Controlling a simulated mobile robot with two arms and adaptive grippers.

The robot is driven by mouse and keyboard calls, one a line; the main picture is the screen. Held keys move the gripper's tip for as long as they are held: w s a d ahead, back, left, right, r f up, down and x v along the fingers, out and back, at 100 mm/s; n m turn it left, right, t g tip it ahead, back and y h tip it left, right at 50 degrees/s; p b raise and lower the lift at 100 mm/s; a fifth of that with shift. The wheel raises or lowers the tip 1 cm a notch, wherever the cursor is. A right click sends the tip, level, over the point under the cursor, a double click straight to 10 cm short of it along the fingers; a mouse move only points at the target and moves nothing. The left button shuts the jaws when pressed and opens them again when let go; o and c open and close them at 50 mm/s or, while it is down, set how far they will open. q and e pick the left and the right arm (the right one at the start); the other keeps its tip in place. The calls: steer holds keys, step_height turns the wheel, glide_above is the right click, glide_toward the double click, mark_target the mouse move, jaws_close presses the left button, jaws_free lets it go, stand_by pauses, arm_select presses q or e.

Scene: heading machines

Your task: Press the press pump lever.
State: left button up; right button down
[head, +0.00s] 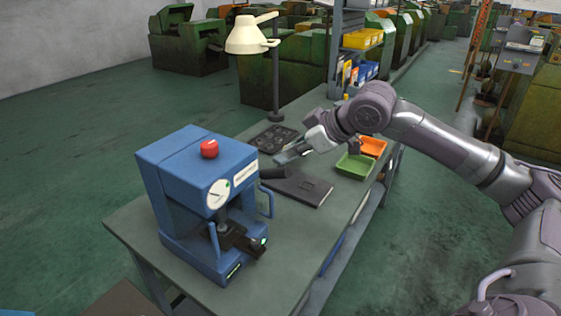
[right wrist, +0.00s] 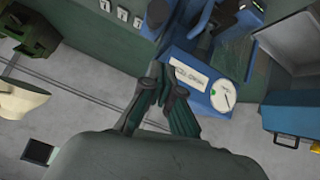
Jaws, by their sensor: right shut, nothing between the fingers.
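The blue press (head: 190,175) stands on the near part of the workbench in the head view, with a red button on top and a round gauge on its front. I cannot tell whether the fingers touch the lever. My left gripper is not in view.
A dark flat case (head: 298,187) lies on the workbench (head: 140,222) right of the press. Green (head: 355,166) and orange (head: 372,147) trays sit beyond it. A cream lamp (head: 252,36) and a shelf with bins stand behind. The bench's front right part is clear.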

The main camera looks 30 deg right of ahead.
steer(key=r, duration=0.1)
steer(key=d+r, duration=0.1)
steer(key=r, duration=0.1)
steer(key=shift+d+r+t, duration=0.1)
steer(key=shift+d+t, duration=0.2)
steer(key=shift+d, duration=0.05)
steer(key=p, duration=0.4)
glide_above(280, 169)
steer(key=w+a, duration=0.1)
step_height(280, 169, down, 6)
steer(key=shift+w+a+r, duration=0.1)
steer(key=shift+a, duration=0.05)
steer(key=f, duration=0.2)
steer(key=d+f, duration=0.1)
steer(key=shift+s+f, duration=0.15)
steer(key=shift+s, duration=0.25)
steer(key=shift+s+d+f, duration=0.25)
steer(key=shift+s+f, duration=0.05)
steer(key=shift+f, duration=0.05)
steer(key=shift+w+f, duration=0.1)
steer(key=shift+a, duration=0.1)
